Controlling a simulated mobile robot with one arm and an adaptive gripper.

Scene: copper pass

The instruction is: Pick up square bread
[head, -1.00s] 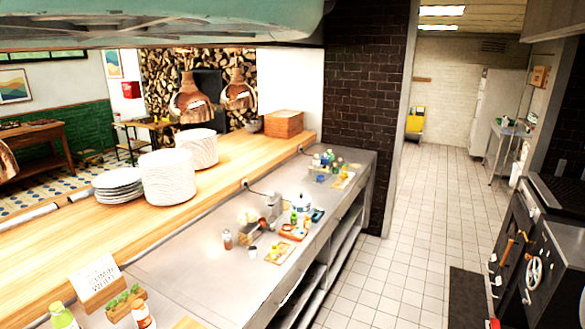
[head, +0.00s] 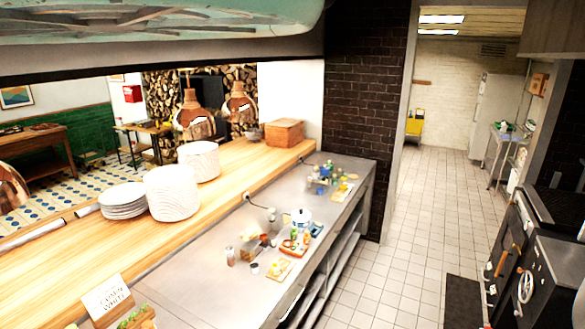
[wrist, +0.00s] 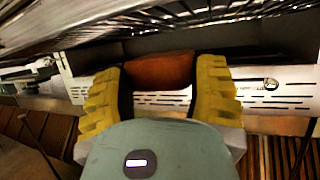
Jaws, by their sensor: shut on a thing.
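In the wrist view, a brown, bread-like piece (wrist: 160,75) sits between the yellow fingers of my gripper (wrist: 160,68). It looks like the square bread. Neither my gripper nor the bread can be made out in the head view.
In the wrist view, a wire rack (wrist: 200,15) and a slotted metal panel (wrist: 270,90) lie close beyond my gripper. In the head view, a steel counter (head: 195,280) holds small items and a white pot (head: 301,217).

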